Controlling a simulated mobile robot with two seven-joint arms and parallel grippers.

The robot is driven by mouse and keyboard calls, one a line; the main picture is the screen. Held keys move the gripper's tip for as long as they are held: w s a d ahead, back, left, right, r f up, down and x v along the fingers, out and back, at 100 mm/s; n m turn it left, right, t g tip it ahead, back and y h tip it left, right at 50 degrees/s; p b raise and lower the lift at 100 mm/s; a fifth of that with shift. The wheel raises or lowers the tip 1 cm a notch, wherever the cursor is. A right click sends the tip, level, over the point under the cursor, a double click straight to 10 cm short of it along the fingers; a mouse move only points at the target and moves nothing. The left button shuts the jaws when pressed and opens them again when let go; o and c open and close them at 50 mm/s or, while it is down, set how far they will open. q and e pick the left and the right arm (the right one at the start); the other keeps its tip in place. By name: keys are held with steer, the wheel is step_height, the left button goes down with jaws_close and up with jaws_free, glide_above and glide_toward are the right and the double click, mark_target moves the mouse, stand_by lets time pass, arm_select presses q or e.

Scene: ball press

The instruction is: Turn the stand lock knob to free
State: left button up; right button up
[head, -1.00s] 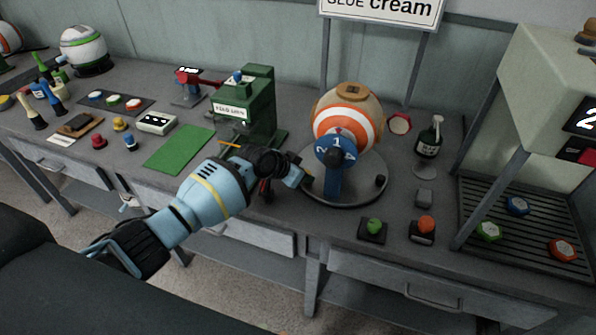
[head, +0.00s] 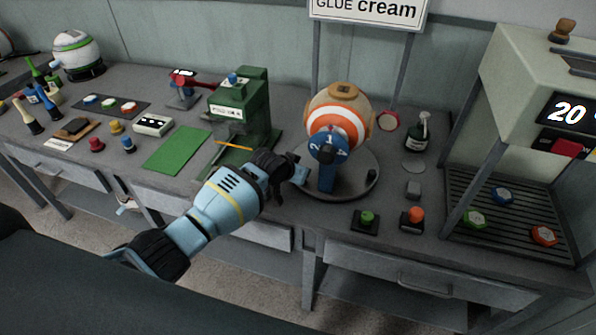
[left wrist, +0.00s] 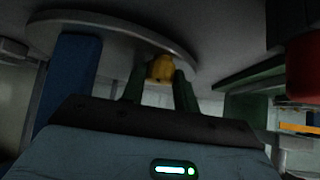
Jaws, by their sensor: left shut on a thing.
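The striped orange, white and tan ball (head: 338,112) sits on the round grey stand (head: 357,187), with a blue post (head: 326,177) and a numbered blue dial (head: 328,148) in front. My left gripper (head: 301,173) is at the stand's left edge. In the left wrist view a small yellow knob (left wrist: 161,68) sits at the rim of the stand's disc (left wrist: 110,22). The two dark fingers of my left gripper (left wrist: 158,88) are on either side of it, shut on it. In the head view the knob is hidden by the gripper. My right gripper is not in view.
A green press (head: 243,108) stands behind my left gripper, with a green mat (head: 178,151) to its left. Green (head: 367,217) and orange (head: 416,214) buttons are at the front right. A slatted rack (head: 470,205) is further right.

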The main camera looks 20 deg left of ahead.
arm_select(q)
steer(key=o, duration=1)
steer(key=shift+s+r, duration=0.1)
steer(key=shift+v, duration=3.8)
